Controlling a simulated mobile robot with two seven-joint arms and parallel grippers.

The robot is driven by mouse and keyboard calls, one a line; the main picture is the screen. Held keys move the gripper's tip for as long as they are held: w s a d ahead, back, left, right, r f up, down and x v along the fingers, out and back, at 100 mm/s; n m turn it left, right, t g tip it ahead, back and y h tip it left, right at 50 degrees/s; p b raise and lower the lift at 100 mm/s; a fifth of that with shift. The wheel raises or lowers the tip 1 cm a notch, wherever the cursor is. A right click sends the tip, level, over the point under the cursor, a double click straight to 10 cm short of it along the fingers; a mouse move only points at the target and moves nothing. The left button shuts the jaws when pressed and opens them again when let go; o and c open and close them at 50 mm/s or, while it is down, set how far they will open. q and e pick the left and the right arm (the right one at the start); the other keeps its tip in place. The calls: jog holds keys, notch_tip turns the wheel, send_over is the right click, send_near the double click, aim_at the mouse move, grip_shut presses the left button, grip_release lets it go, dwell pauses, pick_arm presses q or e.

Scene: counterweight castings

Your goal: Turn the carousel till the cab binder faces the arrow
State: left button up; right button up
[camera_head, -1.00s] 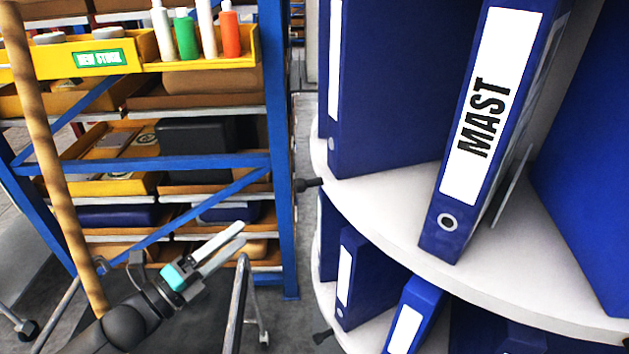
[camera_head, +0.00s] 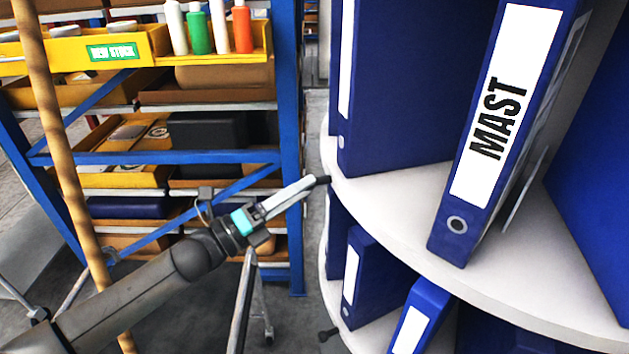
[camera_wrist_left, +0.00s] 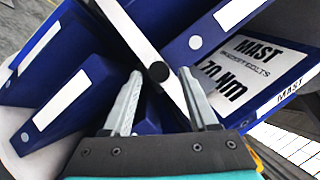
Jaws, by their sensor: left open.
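The carousel has white round shelves (camera_head: 400,190) holding blue binders. The upper one facing me is the MAST binder (camera_head: 478,150), which also shows in the left wrist view (camera_wrist_left: 262,60). No cab label and no arrow are readable. A dark knob (camera_head: 322,180) sticks out from the upper shelf's rim; it also shows in the left wrist view (camera_wrist_left: 158,72). My left gripper (camera_head: 312,184) is at this knob. In the wrist view its open fingers lie on either side of the knob, apart from it, with the knob around fingertip level. My right gripper is out of view.
A blue rack (camera_head: 290,130) with yellow trays and several bottles stands behind my left arm. A brown pole (camera_head: 62,150) stands at the left. A second dark knob (camera_head: 327,334) is on the lower shelf. Grey metal legs (camera_head: 243,300) stand below my gripper.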

pick_arm(q)
jog(key=shift+x, duration=1.85)
jog(key=shift+c, duration=0.3)
grip_shut()
